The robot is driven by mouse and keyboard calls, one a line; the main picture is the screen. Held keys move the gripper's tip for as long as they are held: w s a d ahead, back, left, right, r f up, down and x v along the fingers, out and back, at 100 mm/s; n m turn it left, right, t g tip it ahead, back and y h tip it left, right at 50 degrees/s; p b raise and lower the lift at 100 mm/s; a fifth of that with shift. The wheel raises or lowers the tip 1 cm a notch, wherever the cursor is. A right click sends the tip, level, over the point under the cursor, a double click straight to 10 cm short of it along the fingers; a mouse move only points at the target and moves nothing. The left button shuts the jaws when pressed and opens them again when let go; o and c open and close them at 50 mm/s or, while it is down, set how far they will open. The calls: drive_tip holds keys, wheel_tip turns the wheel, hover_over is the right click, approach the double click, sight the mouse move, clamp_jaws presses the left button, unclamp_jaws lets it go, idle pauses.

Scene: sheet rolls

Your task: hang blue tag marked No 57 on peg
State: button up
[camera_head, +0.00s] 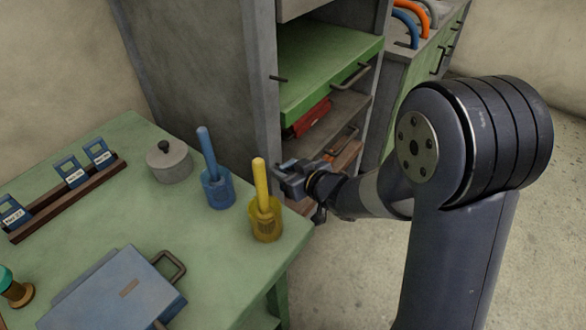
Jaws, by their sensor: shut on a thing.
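Several blue tags with white labels stand in a dark wooden rack (75,197) on the green table: a left tag (15,214), a middle tag (70,171) and a right tag (99,153). A gap lies between the left and middle tags. The labels are too small to read surely. My gripper (288,178) is off the table's right edge, beside the grey cabinet and just right of the yellow holder. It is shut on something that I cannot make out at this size. I cannot make out a peg.
A blue holder (218,190), a yellow holder (266,225) and a lidded grey pot (169,163) stand near the table's far right. A blue case (120,297) lies in front. The grey cabinet (210,75) has an open green drawer (325,75). Bare floor lies right.

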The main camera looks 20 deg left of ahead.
drive_tip(key=shift+w+a, duration=0.2)
drive_tip(key=shift+a, duration=0.15)
